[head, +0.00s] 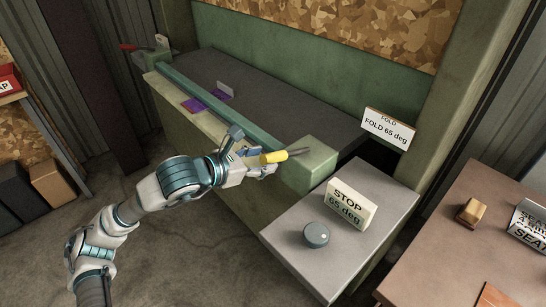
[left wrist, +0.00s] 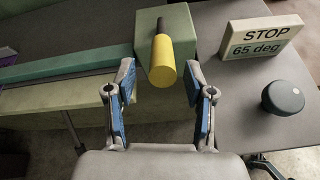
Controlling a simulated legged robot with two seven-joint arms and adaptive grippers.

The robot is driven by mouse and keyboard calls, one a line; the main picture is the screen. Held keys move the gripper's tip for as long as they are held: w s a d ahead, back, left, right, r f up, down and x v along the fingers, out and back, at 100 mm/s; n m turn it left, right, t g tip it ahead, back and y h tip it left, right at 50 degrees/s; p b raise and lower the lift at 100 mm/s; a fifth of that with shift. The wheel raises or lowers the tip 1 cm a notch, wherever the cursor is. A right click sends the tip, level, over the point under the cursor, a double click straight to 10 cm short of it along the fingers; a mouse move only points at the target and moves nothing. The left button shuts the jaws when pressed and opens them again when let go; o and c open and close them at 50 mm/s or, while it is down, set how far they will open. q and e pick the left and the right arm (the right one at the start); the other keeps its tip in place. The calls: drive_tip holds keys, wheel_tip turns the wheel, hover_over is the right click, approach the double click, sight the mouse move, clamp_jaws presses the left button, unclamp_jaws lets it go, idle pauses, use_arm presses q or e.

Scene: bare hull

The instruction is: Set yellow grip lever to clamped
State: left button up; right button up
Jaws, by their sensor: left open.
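The yellow grip lever (head: 273,157) sticks out from the green end block (head: 316,166) of the folding machine, with a dark rod behind its yellow grip. In the left wrist view the yellow grip (left wrist: 162,62) points toward the camera. My left gripper (head: 262,163) is at the lever. In the left wrist view my left gripper (left wrist: 164,95) is open, with blue-padded fingers on either side of the grip and visible gaps between. My right gripper is in neither view.
A grey side table carries a STOP 65 deg sign (head: 349,205) and a round knob (head: 316,235). A FOLD 65 deg sign (head: 388,129) stands behind. A red-handled lever (head: 130,47) is at the far left end. Purple pieces (head: 193,105) lie along the beam.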

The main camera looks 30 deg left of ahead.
use_arm(q)
drive_tip(key=v, duration=0.6)
drive_tip(key=shift+s+a, duration=0.25)
drive_tip(key=shift+s, duration=0.1)
